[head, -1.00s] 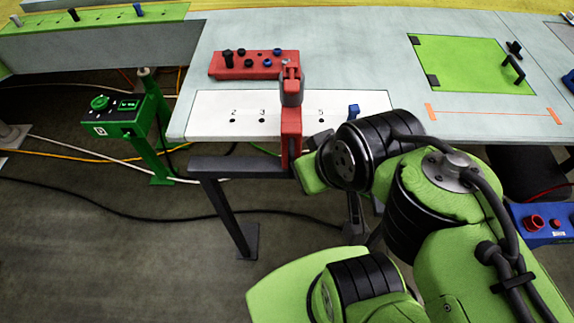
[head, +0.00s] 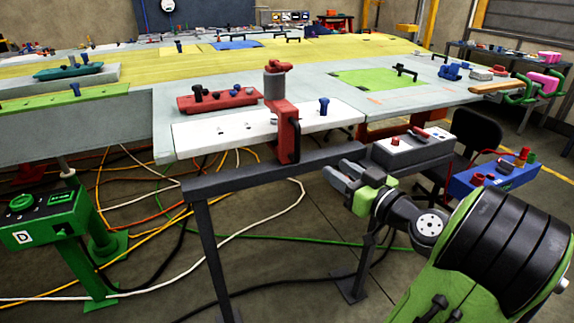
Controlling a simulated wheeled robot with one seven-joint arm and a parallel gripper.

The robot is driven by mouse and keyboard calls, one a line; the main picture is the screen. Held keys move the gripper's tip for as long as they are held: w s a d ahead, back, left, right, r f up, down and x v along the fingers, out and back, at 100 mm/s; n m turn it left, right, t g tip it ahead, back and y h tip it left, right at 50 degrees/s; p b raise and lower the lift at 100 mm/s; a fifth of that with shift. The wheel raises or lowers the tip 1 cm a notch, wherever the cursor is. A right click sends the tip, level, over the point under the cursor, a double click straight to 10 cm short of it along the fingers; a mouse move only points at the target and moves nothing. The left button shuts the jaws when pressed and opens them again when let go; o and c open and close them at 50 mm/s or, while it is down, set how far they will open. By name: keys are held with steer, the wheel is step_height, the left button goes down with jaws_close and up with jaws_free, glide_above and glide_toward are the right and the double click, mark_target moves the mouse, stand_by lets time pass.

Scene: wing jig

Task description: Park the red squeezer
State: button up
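The red squeezer (head: 284,128) stands upright at the white strip (head: 215,136) on the table's front edge. Its head is above the strip and its lower body hangs over the front edge. A dark handle shows on its right side. My gripper (head: 338,178) is to the right of the squeezer and lower, in front of the table edge, apart from it. Its two grey fingers look spread, with nothing between them. The strip's hole under the squeezer is hidden.
A red block (head: 212,103) with dark knobs lies behind the strip. A blue pin (head: 323,106) stands at right. A dark rail (head: 235,180) on legs runs before the table. A green stand (head: 40,225) is at left, a grey box (head: 412,150) and blue box (head: 490,180) at right.

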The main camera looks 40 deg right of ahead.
mark_target(299, 144)
steer(key=w, duration=0.5)
steer(key=w+d, duration=0.1)
steer(key=w, duration=0.4)
steer(key=w+p, duration=0.1)
steer(key=w, duration=0.4)
steer(key=shift+w+d, duration=0.25)
steer(key=shift+w, duration=0.1)
jaws_close()
